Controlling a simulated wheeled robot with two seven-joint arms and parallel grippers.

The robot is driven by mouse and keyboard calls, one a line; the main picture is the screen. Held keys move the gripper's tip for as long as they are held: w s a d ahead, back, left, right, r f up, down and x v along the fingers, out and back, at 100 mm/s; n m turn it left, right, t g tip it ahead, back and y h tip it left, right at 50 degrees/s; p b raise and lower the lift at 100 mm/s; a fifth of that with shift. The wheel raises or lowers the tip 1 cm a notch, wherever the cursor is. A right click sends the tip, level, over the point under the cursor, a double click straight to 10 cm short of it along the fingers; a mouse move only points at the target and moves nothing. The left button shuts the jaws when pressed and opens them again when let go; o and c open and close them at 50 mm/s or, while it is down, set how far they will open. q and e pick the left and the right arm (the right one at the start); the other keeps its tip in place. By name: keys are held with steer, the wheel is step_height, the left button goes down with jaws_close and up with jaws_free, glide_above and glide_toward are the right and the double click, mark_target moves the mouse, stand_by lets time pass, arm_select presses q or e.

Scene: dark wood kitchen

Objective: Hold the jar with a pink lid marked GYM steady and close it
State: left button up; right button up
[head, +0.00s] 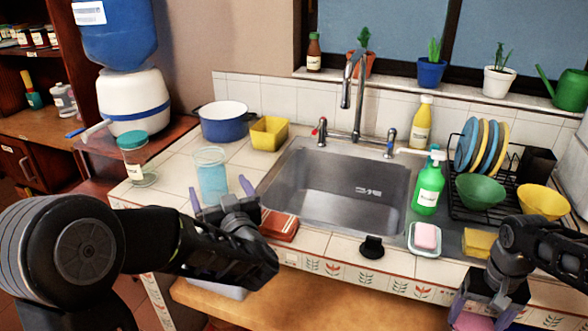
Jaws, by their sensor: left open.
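My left gripper (221,195) is open, its two purple fingertips spread apart above the counter's front left part. Behind it, in the picture between the fingertips, stands a clear tumbler (211,172) with blue contents; I cannot tell whether they touch. My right gripper (490,298) points down at the bottom right, partly cut off by the frame. A pink thing (470,322) shows just below it at the picture's edge; I cannot tell whether it is the pink lid. No GYM marking is readable.
The sink (335,190) lies in the middle. A green soap bottle (429,185), a pink soap bar (427,235) on a dish and a loaded dish rack (510,190) are at the right. A blue pot (224,126) and yellow tub (269,136) stand behind the tumbler.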

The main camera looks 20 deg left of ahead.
mark_target(212, 172)
arm_select(q)
steer(key=shift+s+d, duration=0.1)
arm_select(e)
steer(key=shift+s+d, duration=0.1)
arm_select(q)
steer(key=shift+b+x, duration=0.45)
steer(key=shift+x, duration=3)
arm_select(e)
steer(key=shift+f, duration=0.45)
arm_select(q)
steer(key=x, duration=0.5)
steer(key=shift+w+f+b, duration=0.2)
steer(key=shift+b, duration=0.15)
arm_select(e)
steer(key=shift+f, duration=0.35)
arm_select(q)
steer(key=shift+d, duration=0.1)
